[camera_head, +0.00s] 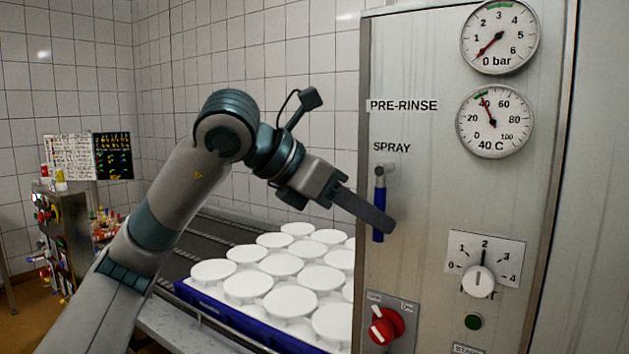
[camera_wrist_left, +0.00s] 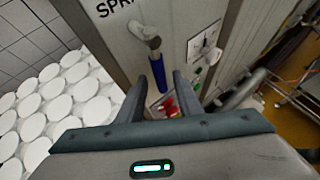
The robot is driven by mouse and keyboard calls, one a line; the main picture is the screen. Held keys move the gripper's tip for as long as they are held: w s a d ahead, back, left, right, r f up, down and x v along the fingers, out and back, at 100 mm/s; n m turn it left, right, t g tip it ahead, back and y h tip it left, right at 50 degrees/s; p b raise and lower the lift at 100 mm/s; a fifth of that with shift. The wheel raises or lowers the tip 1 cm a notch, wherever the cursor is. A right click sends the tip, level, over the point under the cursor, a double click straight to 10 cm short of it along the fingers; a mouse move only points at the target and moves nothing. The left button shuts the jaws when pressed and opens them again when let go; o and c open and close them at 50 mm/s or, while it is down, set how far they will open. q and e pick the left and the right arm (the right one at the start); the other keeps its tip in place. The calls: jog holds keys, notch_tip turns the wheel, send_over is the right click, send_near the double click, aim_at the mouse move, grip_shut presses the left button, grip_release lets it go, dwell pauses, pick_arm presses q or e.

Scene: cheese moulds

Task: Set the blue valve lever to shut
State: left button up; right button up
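The blue valve lever (camera_head: 379,236) hangs straight down from a metal pivot under the SPRAY label on the steel cabinet. My left gripper (camera_head: 385,222) is in front of the lever, and a finger hides the lever's middle. In the left wrist view the blue lever (camera_wrist_left: 158,73) shows ahead, between the lines of the two spread fingers of my left gripper (camera_wrist_left: 158,78). The fingers are open and empty. I cannot tell whether either finger touches the lever. My right gripper is in neither view.
The steel cabinet (camera_head: 420,220) carries two gauges, a white dial (camera_head: 478,281), a green button (camera_head: 474,321) and a red rotary switch (camera_head: 386,326) below the lever. A blue crate (camera_head: 235,324) of white round moulds (camera_head: 290,301) stands left of it. A tiled wall is behind.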

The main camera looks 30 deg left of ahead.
pick_arm(q)
jog(key=b+v, duration=0.4)
jog(key=v, duration=1.2)
jog(key=shift+s+a+r, duration=0.2)
jog(key=shift+s+a, duration=0.05)
